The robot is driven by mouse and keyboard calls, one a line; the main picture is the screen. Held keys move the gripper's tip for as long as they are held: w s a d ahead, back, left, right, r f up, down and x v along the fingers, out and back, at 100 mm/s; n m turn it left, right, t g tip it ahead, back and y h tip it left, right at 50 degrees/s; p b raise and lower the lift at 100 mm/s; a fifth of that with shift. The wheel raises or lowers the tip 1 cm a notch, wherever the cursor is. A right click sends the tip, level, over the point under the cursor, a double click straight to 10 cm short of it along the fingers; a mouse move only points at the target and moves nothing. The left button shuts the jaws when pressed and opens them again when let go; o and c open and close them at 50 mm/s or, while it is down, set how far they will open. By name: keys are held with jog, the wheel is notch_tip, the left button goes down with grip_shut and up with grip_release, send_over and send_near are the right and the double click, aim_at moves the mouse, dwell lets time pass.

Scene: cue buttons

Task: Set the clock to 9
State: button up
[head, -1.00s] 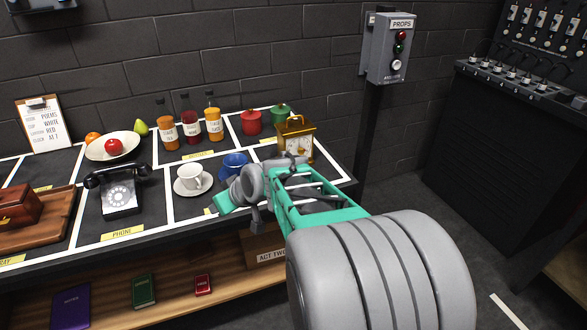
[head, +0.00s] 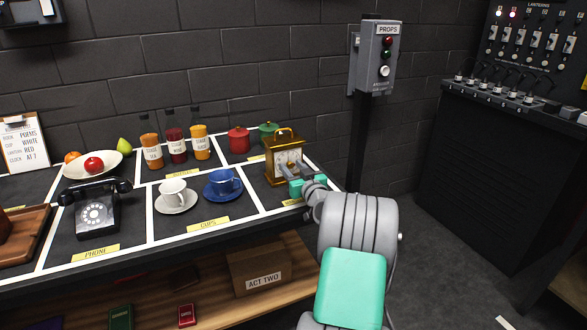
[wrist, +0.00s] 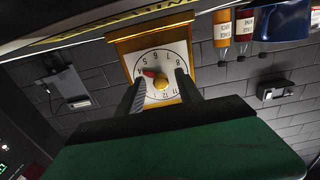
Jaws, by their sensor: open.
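In the wrist view the clock (wrist: 118,45) is upside down, with the 6 toward the picture's top. A gold knob (wrist: 164,82) sits at the dial's centre. A red hand (wrist: 149,73) points up and left in that view, roughly toward the 4. My gripper (head: 287,170) is in front of the dial. Its two fingers are apart, one on each side of the knob in the wrist view (wrist: 161,84). I cannot tell whether they touch it.
A blue cup (head: 222,182) on a saucer and a white cup (head: 173,190) stand left of my gripper. Red (head: 239,140) and green pots stand behind left. A clipboard (head: 23,145) at far left reads "clock at 7". A props post (head: 377,60) stands right of the table.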

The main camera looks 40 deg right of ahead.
grip_shut()
dwell(0.4)
jog(key=shift+d, duration=0.15)
jog(key=shift+a, duration=0.2)
